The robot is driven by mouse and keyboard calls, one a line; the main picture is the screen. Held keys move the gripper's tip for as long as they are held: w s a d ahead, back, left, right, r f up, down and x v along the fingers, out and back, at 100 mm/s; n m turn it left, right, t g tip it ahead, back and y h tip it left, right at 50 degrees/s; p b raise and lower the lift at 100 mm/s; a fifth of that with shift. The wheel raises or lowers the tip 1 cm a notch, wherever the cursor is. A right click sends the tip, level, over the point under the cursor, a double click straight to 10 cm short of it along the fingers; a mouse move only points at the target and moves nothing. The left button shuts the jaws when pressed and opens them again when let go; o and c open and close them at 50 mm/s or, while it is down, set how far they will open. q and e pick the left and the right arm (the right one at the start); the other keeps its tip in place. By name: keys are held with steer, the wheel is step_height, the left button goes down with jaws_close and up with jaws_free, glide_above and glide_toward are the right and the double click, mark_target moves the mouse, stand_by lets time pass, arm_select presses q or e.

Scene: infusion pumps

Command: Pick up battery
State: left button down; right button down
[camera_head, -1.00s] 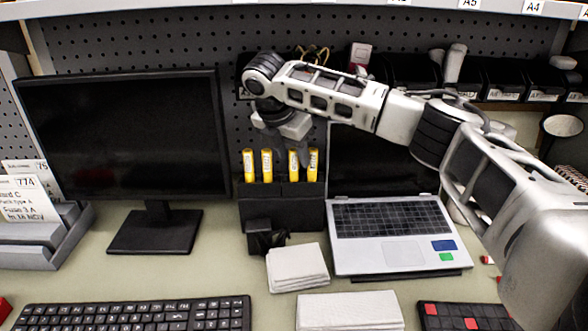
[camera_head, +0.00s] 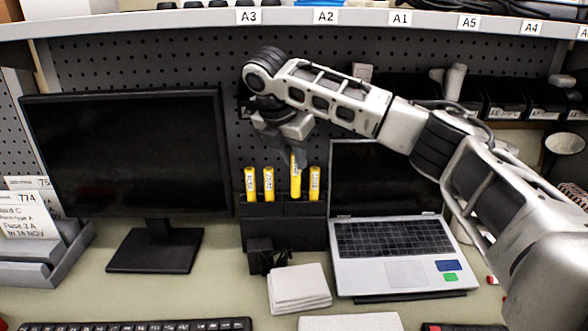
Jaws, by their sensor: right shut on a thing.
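Several yellow batteries with white labels stand upright in a black holder (camera_head: 285,232) at the middle of the desk. The third battery from the left (camera_head: 295,180) stands higher than its neighbours, its top between the fingers of my right gripper (camera_head: 294,154). My right gripper points down above the holder and is shut on that battery. The lower end of this battery is still near or inside the holder's top; I cannot tell which. The other batteries (camera_head: 251,184) sit lower in their slots. My left gripper does not show.
A monitor (camera_head: 125,150) stands to the left and an open laptop (camera_head: 390,250) to the right. A small black box (camera_head: 265,256) and white papers (camera_head: 299,288) lie in front of the holder. A shelf (camera_head: 180,22) with labels runs above.

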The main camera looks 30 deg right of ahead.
steer(key=s+a+r, duration=0.7)
steer(key=s+r, duration=0.2)
steer(key=s, duration=0.2)
steer(key=shift+s, duration=0.25)
stand_by(0.5)
